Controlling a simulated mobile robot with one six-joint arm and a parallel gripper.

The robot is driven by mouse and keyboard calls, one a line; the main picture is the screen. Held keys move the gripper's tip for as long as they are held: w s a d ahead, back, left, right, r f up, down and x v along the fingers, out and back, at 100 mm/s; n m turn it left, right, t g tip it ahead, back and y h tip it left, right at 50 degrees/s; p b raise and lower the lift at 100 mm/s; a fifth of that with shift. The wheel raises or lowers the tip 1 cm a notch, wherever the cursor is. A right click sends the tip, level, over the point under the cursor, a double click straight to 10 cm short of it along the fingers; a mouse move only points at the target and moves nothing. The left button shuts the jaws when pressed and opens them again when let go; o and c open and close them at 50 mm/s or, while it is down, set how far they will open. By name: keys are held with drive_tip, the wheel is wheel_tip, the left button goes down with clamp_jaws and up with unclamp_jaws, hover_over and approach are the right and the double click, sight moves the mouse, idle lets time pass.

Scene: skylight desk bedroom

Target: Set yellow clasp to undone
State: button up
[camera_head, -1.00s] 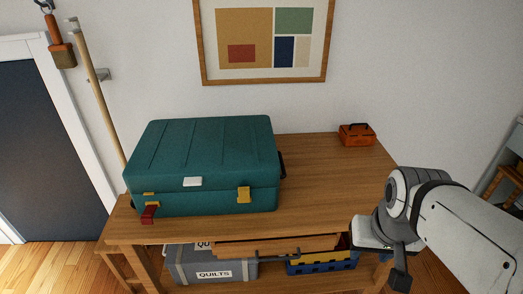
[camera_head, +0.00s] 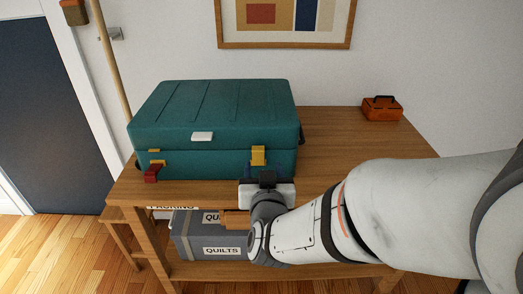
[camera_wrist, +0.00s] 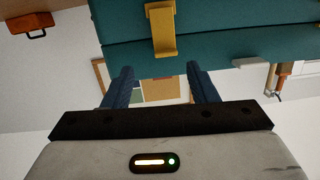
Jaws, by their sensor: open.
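The yellow clasp (camera_head: 258,155) is on the front of the teal case (camera_head: 215,110), right of the middle, lying across the seam between lid and base. In the wrist view the clasp (camera_wrist: 162,30) shows as a long yellow strip over the seam, top centre. My gripper (camera_head: 266,173) is just in front of and below the clasp in the head view, partly hidden by my wrist. In the wrist view my gripper (camera_wrist: 161,75) has its two dark blue fingers apart with nothing between them. The clasp lies beyond the fingers, between their lines.
A red clasp (camera_head: 153,173) hangs at the case's front left. A white handle (camera_head: 202,136) is at the lid's front. The case stands on a wooden table (camera_head: 340,145) with an orange box (camera_head: 382,108) at back right. A grey quilts bin (camera_head: 220,250) sits below.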

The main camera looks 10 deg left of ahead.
sight(258, 151)
drive_tip(key=shift+t, duration=0.7)
drive_tip(key=x, duration=0.3)
drive_tip(key=a+x, duration=0.1)
drive_tip(key=x, duration=0.2)
drive_tip(key=shift+w+a+f+b, duration=0.15)
drive_tip(key=shift+a+b, duration=0.05)
drive_tip(key=shift+b, duration=0.2)
drive_tip(key=shift+c, duration=0.4)
